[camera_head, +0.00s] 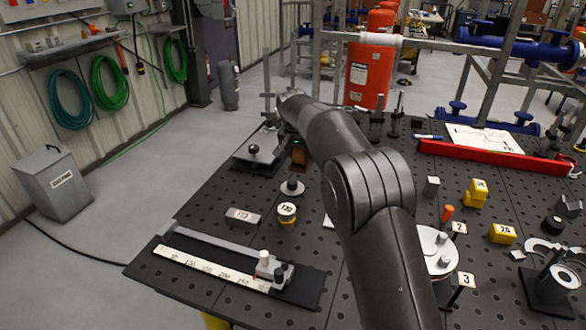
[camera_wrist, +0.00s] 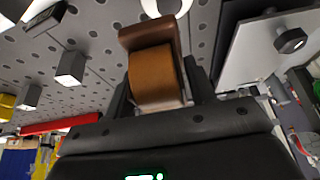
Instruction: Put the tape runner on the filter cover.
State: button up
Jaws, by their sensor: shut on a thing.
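A brown-orange block-like thing, which I take as the tape runner (camera_wrist: 153,78), is between the dark fingers of my gripper (camera_wrist: 162,92) in the wrist view. My gripper is shut on it. In the head view the brown tape runner (camera_head: 299,153) shows just left of my arm, which hides most of the gripper. A flat light-grey plate with a dark knob, possibly the filter cover (camera_head: 268,156), lies left of it at the table's far left. That plate also shows at the right of the wrist view (camera_wrist: 245,50), beside the gripper and apart from the tape runner.
A round disc with a knob (camera_head: 292,188) and a yellow-black tape measure (camera_head: 286,213) stand nearer me. A ruler fixture (camera_head: 210,277) fills the front left. A round silver-topped piece (camera_head: 432,243) and yellow blocks (camera_head: 503,234) are at right. A red bar (camera_head: 490,158) lies at the back right.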

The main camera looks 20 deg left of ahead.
aim_at(293, 166)
jog(key=a, duration=0.1)
jog(key=a+f, duration=0.1)
jog(key=shift+a+f, duration=0.3)
jog(key=shift+a, duration=0.05)
jog(key=shift+f, duration=1.95)
jog(key=shift+f, duration=0.15)
jog(key=o, duration=1.1)
jog(key=v, duration=1.2)
